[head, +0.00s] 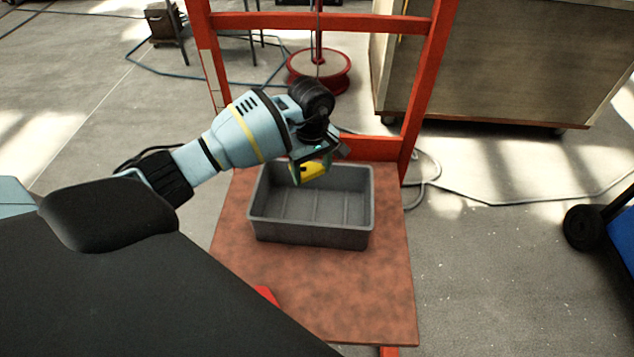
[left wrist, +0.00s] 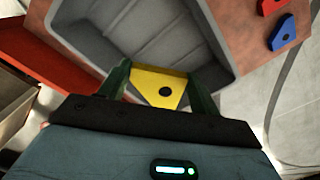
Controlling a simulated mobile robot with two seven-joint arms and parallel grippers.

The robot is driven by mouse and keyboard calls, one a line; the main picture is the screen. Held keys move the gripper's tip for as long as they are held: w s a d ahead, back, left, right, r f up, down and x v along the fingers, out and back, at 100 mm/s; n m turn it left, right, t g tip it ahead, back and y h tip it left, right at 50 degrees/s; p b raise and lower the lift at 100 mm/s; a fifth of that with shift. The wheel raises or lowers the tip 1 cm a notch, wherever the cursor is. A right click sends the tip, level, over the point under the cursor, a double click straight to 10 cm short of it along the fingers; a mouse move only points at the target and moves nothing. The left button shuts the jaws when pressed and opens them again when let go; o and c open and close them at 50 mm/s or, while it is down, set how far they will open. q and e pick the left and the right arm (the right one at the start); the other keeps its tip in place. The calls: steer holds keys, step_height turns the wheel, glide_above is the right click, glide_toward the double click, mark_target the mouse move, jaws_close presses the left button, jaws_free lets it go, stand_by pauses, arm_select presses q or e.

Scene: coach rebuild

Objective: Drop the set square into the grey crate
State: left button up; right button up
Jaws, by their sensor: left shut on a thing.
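The yellow set square (head: 307,172) is a small flat piece with a dark round hole, which shows in the left wrist view (left wrist: 150,84). My left gripper (head: 314,158) is shut on it, with one dark green finger on each side in the left wrist view (left wrist: 160,86). The grey crate (head: 310,236) is an open box on the red-brown table top. The gripper and set square are above the crate's far left part, near its rim. The crate's visible floor looks empty; part is hidden behind the gripper. My right gripper is not in view.
A red piece (left wrist: 272,5) and a blue piece (left wrist: 282,34) with holes lie on the table top (head: 350,290) outside the crate. A red-orange frame (head: 425,90) rises behind the crate. The table's front right is clear.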

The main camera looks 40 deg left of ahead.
arm_select(q)
steer(key=shift+f, duration=0.45)
steer(key=o, duration=1.1)
steer(key=shift+r, duration=0.1)
step_height(320, 180, up, 8)
steer(key=shift+f, duration=0.2)
steer(key=shift+d+f, duration=0.1)
